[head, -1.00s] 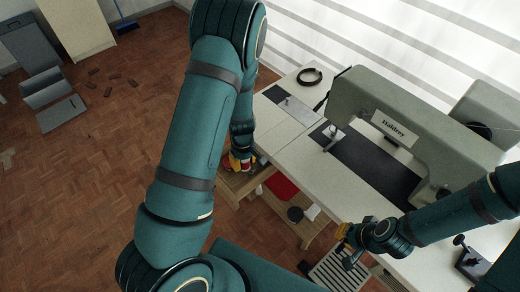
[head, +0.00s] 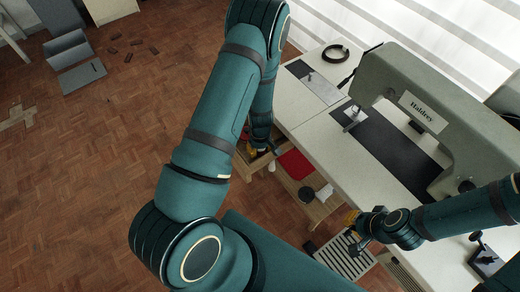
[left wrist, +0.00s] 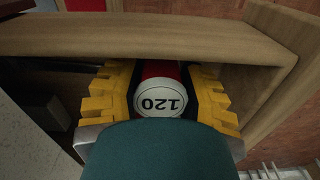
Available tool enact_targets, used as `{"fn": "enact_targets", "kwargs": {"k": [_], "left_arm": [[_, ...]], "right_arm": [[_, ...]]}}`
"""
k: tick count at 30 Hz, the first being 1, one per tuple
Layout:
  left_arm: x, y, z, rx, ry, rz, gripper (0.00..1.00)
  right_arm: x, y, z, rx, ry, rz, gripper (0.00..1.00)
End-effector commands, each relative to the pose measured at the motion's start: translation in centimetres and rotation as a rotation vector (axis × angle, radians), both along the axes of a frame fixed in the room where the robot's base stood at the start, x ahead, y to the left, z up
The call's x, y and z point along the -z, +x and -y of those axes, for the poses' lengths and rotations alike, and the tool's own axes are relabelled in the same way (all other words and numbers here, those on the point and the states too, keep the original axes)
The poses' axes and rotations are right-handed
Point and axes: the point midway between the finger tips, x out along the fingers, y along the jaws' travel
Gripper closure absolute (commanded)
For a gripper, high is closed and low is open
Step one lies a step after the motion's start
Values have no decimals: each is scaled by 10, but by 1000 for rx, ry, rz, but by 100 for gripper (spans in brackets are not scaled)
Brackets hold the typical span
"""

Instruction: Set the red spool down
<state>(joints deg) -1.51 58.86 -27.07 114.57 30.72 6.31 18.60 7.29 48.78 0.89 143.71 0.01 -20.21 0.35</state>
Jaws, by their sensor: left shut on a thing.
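The red spool (left wrist: 161,70) shows in the left wrist view, its white end marked "120" facing the camera. My left gripper (left wrist: 160,95) has its yellow fingers on both sides of the spool and is shut on it. The spool is close to the wooden walls of a shelf or tray (left wrist: 180,34); whether it touches a surface below is hidden. In the head view my left gripper (head: 256,150) is at the wooden stand, left of the white table, and mostly covered by my arm. My right gripper (head: 352,232) is at the table's front edge; its finger opening is unclear.
The sewing machine (head: 420,115) stands on the white table (head: 315,135). A red cloth (head: 296,163), a black round thing (head: 306,194) and a white thing (head: 324,192) lie on the low wooden stand. A slatted grey rack (head: 345,262) is below my right gripper.

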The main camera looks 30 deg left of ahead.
Motion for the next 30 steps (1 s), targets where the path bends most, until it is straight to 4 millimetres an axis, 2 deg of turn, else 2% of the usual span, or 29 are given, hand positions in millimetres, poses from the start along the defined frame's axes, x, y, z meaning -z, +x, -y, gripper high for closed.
{"fn": "enact_targets", "kwargs": {"k": [6,7,9,21,26,30], "left_arm": [[4,0,0,0,0,0,86],[3,0,0,0,0,0,52],[3,0,0,0,0,0,33],[-3,0,0,1,0,0,33],[-28,1,0,2,1,4,33],[-59,2,1,2,0,4,33]], "right_arm": [[3,-1,0,-2,0,-2,100],[3,-1,0,-2,0,-2,100],[2,-1,0,-2,0,-2,100],[-2,0,0,0,0,0,100],[-8,2,0,4,-1,4,100],[-16,4,1,8,-2,9,100]]}}
